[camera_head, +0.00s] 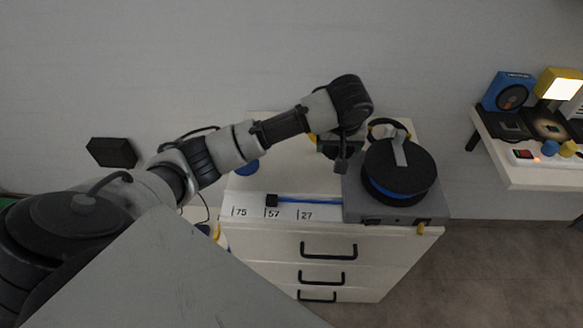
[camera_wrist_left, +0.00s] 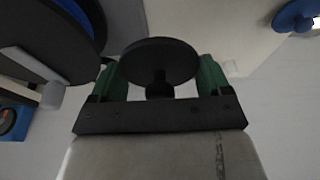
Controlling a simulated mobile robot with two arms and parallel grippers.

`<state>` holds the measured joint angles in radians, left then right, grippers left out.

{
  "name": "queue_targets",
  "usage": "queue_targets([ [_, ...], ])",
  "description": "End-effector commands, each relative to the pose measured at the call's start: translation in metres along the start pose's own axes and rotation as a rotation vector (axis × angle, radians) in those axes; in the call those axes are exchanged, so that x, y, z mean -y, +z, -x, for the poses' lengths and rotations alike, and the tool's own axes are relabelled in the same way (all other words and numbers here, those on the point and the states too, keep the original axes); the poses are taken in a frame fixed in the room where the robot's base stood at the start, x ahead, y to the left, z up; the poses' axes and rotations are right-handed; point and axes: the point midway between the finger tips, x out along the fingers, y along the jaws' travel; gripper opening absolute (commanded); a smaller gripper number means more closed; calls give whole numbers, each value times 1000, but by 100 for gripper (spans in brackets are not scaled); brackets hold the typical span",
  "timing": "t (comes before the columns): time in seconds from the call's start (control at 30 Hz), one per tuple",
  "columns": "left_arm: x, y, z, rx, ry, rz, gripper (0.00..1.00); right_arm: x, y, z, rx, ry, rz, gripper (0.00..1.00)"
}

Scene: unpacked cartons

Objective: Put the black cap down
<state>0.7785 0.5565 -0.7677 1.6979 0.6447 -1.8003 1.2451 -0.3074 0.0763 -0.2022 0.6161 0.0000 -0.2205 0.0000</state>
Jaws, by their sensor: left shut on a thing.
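My left gripper (camera_head: 341,164) hangs over the white cabinet top, just left of the grey device (camera_head: 408,213) with its black and blue spool (camera_head: 400,165). In the left wrist view its green fingers (camera_wrist_left: 159,78) are shut on the black cap (camera_wrist_left: 160,60), a round black disc with a short knob between the fingers. The cap is mostly hidden in the head view, and I cannot tell its exact height above the top. My right gripper is not in view.
The white cabinet (camera_head: 345,243) has black-handled drawers. A blue rod (camera_head: 310,201) with a black end lies near its front, by a numbered strip (camera_head: 285,212). A blue round thing (camera_head: 247,167) is at the left. A side table (camera_head: 540,178) stands right. Cabinet top between is clear.

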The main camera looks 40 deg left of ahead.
Motion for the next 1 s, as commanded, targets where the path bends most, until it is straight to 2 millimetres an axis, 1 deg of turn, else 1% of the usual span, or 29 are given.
queue_targets([
  [0.03,-6,-10,-8,3,-14,46,56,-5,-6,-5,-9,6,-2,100],
  [0.13,-11,-25,-17,9,-39,115,56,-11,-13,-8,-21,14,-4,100],
  [0.27,-13,-35,-24,13,-60,164,56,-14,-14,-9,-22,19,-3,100],
  [0.33,-8,-36,-28,14,-65,175,56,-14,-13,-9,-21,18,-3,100],
  [0.37,-5,-36,-30,14,-67,177,56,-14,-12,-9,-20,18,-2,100],
  [0.47,15,-33,-40,15,-70,178,56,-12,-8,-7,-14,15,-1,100],
  [0.6,48,-28,-59,15,-72,177,56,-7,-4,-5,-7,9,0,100],
  [0.7,71,-24,-72,15,-71,176,56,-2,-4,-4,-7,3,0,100],
  [0.8,88,-21,-82,15,-69,175,56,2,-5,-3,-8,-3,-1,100],
  [0.9,99,-20,-88,14,-67,175,56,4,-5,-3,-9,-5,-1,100],
  [1.0,103,-18,-92,15,-65,174,56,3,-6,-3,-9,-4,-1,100],
])
